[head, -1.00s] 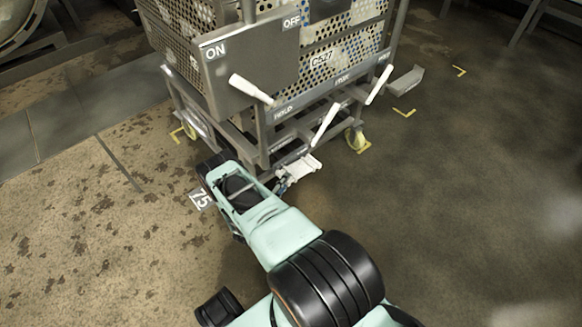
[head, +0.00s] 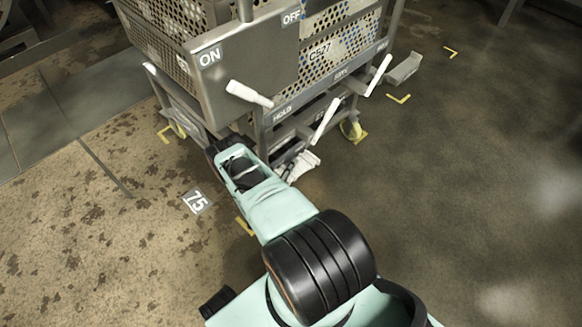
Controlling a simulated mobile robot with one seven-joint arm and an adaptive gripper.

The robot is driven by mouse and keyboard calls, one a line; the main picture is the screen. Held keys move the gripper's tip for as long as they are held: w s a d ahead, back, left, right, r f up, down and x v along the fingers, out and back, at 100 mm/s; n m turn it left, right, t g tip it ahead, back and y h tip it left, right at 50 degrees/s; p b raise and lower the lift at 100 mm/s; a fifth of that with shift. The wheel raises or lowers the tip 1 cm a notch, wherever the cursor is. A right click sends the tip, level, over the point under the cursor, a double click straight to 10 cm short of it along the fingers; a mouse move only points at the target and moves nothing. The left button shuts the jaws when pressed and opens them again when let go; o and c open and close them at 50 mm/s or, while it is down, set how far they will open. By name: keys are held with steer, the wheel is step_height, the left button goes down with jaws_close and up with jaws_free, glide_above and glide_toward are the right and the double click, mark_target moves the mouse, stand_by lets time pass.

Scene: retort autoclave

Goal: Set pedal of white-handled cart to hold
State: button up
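The cart (head: 262,138) is a grey metal frame carrying a perforated basket marked C527. White handles stick out from its near side: one at left (head: 249,93), one in the middle (head: 325,120) and one at right (head: 378,75). A plate on its frame reads HOLD (head: 283,112); the other plates on that rail are too small to read surely. A pale pedal-like piece (head: 303,165) sits low at the near corner, beside my mint wrist. My wrist reaches the cart's lower near corner. My gripper's fingers cannot be made out, hidden by the wrist.
A grey panel (head: 240,70) with ON and OFF labels hangs above the handles. A grey wedge-like piece (head: 404,68) lies right of the cart. Yellow marks and a floor plate 75 (head: 197,201) are around it. The floor at right is clear.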

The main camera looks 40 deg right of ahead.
jaws_close()
steer(key=shift+f+t+h, duration=0.1)
steer(key=shift+t+h, duration=0.2)
steer(key=shift+h, duration=0.3)
stand_by(0.3)
jaws_free()
